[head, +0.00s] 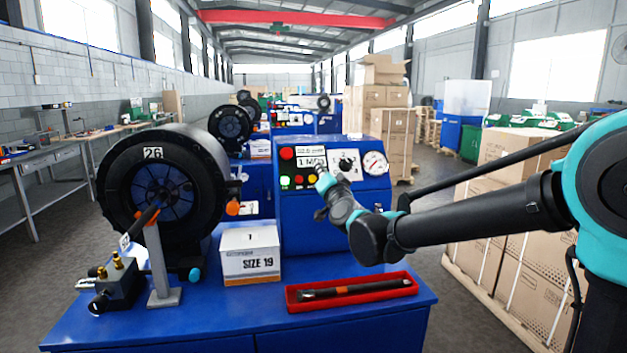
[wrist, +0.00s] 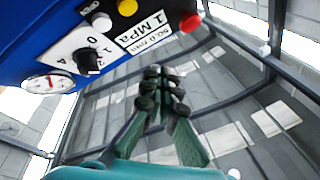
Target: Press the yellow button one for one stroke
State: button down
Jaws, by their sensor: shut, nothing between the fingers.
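The yellow button (wrist: 127,7) is a round cap at the top edge of the wrist view, on the blue control panel (head: 335,215). A white button (wrist: 101,21) sits beside it. In the head view, my gripper (head: 320,174) is in front of the panel's button row and hides part of it. In the wrist view, my gripper (wrist: 164,78) has its dark fingers together and empty, below and right of the yellow button in the picture. No contact with the button shows.
The panel also bears a red knob (head: 287,153), green button (head: 285,181), dial (head: 345,165) and gauge (head: 374,163). On the blue bench are a black crimper (head: 118,190), a SIZE 19 box (head: 250,254) and a red tray (head: 293,305). Cartons (head: 500,250) stand at right.

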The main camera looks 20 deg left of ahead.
jog(key=w+a+f, duration=0.3)
jog(key=w+f, duration=0.1)
jog(key=w, duration=0.1)
jog(key=shift+w+a+f, duration=0.3)
jog(key=shift+w+f, duration=0.05)
jog(key=shift+w, duration=0.05)
jog(key=shift+w, duration=0.1)
dwell(1.3)
jog(key=shift+w+a+f, duration=0.2)
jog(key=shift+w+a+f, duration=0.2)
jog(key=shift+w+f, duration=0.05)
jog(key=shift+w, duration=0.1)
dwell(0.9)
jog(key=shift+s+d+r, duration=0.1)
dwell(0.3)
jog(key=shift+s+d+r, duration=0.3)
jog(key=shift+s+r, duration=0.1)
jog(key=shift+s, duration=0.15)
jog(key=shift+s+d+r, duration=0.55)
jog(key=shift+s+r, duration=0.15)
jog(key=shift+s, duration=0.2)
jog(key=shift+s+d+r, duration=0.55)
jog(key=shift+s+r, duration=0.15)
jog(key=shift+s, duration=0.2)
dwell(0.8)
